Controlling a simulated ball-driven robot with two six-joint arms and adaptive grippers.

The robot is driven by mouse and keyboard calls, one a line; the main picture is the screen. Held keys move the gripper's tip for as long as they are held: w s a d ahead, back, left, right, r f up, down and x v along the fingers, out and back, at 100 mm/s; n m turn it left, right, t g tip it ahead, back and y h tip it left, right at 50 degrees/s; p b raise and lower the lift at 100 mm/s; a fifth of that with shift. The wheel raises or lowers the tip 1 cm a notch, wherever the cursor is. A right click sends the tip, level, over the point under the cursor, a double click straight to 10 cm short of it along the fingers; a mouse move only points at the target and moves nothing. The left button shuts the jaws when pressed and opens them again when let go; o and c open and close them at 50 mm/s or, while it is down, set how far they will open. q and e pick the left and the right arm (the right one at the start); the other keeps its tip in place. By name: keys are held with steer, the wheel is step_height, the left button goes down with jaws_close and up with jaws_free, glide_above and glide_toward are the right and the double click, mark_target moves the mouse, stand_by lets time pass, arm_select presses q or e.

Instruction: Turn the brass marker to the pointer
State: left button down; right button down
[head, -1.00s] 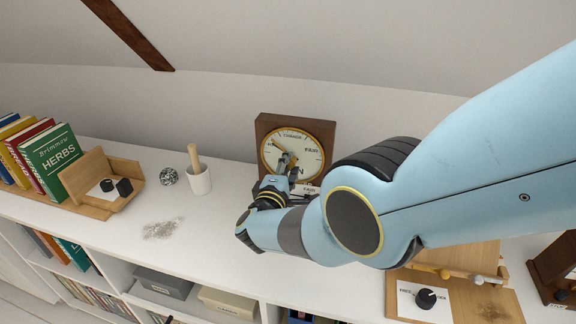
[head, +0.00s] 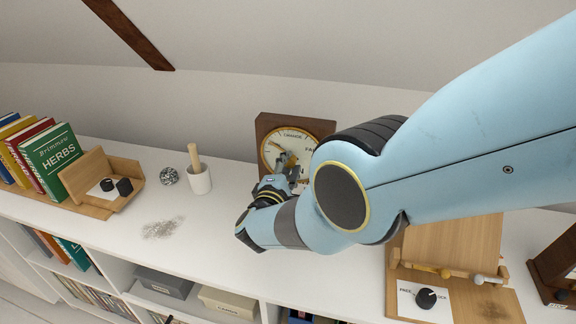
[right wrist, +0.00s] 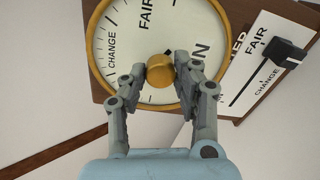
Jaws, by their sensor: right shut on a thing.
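A barometer with a round white dial (head: 272,152) in a brass ring and a brown wooden case (head: 264,127) stands against the back wall. Its dial also shows in the right wrist view (right wrist: 118,60), tilted there, with the words CHANGE and FAIR. My right gripper (head: 287,160) reaches the middle of the dial. In the right wrist view, its two fingers are shut on the round brass knob (right wrist: 160,70) at the dial's centre. The marker and the dark pointer are mostly hidden by the fingers, so I cannot tell how they line up. My left gripper is out of view.
Beside the dial is a white card (right wrist: 262,60) with a black slider knob (right wrist: 288,53). A mortar with pestle (head: 198,179), a wire ball (head: 168,176) and books (head: 52,160) stand left. A wooden stand with a black knob (head: 425,298) is front right.

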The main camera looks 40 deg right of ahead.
steer(key=shift+a+f, duration=0.1)
steer(key=shift+f, duration=0.05)
steer(key=c, duration=1.1)
jaws_free()
steer(key=shift+c, duration=0.2)
steer(key=shift+o, duration=0.8)
